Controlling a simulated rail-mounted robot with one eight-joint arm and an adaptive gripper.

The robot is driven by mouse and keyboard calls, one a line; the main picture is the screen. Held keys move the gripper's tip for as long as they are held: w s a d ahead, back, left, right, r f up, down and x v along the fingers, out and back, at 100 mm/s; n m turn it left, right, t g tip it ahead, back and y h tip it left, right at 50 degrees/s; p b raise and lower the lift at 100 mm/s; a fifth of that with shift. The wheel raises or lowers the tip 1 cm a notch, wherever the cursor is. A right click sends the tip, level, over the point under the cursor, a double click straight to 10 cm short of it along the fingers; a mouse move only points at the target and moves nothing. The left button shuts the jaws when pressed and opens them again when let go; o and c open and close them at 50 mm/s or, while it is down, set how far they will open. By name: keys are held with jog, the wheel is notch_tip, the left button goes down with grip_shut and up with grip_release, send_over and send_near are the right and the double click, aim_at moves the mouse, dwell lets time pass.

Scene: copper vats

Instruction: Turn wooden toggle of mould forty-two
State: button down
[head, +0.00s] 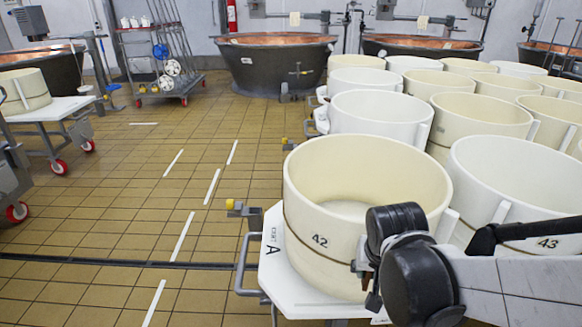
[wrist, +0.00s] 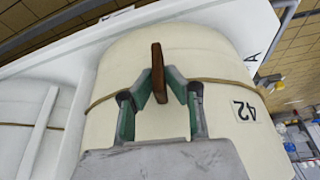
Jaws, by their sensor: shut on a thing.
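Mould forty-two (head: 312,255) is a round cream tub with a dark cord around its wall and the number 42 on its front. It stands on a white table at the front right. My gripper (wrist: 157,88) is shut on the toggle, one finger on each side. In the head view my dark wrist hides the toggle and the fingers.
Mould 43 (head: 500,185) stands close at the right, and several more moulds fill the table behind. Copper vats (head: 268,70) line the back wall. A wheeled rack (head: 158,62) stands at the back left.

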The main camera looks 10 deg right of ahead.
jog(key=shift+a+f+n+g+h+b, duration=0.1)
jog(key=shift+a+n+g+h+b, duration=0.15)
jog(key=shift+h, duration=0.55)
jog(key=shift+a+f+n+g+h+b, duration=0.15)
jog(key=shift+g+h+b, duration=0.15)
jog(key=shift+h, duration=0.5)
jog(key=shift+w+r+h, duration=0.1)
jog(key=shift+h, duration=0.3)
jog(key=c, duration=1.8)
grip_release()
jog(key=shift+r, duration=0.1)
jog(key=shift+v, duration=5.95)
